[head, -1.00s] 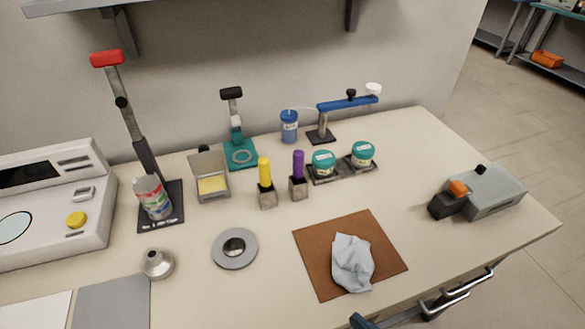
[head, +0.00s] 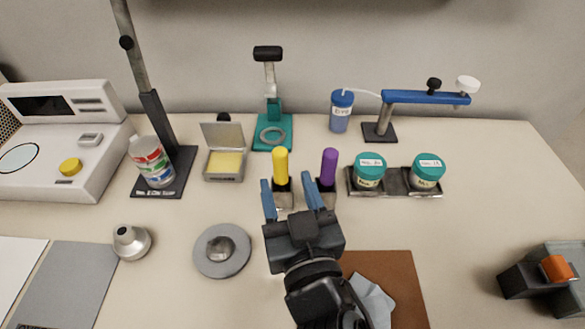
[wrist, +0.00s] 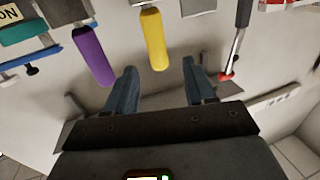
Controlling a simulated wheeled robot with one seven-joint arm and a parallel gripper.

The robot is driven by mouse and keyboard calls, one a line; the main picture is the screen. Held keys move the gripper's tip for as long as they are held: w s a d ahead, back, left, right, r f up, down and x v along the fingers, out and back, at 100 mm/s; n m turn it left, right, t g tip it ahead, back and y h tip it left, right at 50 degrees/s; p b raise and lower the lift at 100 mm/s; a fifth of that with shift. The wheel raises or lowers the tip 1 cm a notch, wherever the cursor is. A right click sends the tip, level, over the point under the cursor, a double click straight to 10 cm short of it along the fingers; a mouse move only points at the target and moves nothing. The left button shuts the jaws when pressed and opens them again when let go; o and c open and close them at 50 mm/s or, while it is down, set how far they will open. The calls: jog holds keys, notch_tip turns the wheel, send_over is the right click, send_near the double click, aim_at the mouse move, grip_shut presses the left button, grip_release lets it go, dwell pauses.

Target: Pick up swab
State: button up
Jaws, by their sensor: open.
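Two coloured sticks stand upright in small grey holders: a yellow stick (head: 281,163) and a purple stick (head: 328,168). Either may be the swab; no label tells. My gripper (head: 289,184) is open and empty, its blue fingers pointing toward the sticks. In the head view the left finger overlaps the left side of the yellow stick's holder and the right finger lies between the holders. In the wrist view the yellow stick (wrist: 154,40) sits ahead, between the lines of the fingers (wrist: 159,70), with the purple stick (wrist: 93,56) outside on the left. I see no contact.
Two teal-lidded jars (head: 370,170) stand in a rack on the right. An open case with a yellow pad (head: 226,163) and a teal stand (head: 271,130) are left and behind. A grey disc (head: 222,250) and a brown mat (head: 405,280) with a cloth (head: 372,298) lie in front.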

aim_at(282, 164)
jog(key=p+x, duration=0.1)
jog(key=x, duration=0.5)
jog(key=shift+w+r+p, duration=0.1)
jog(key=shift+w+p, duration=0.3)
grip_shut()
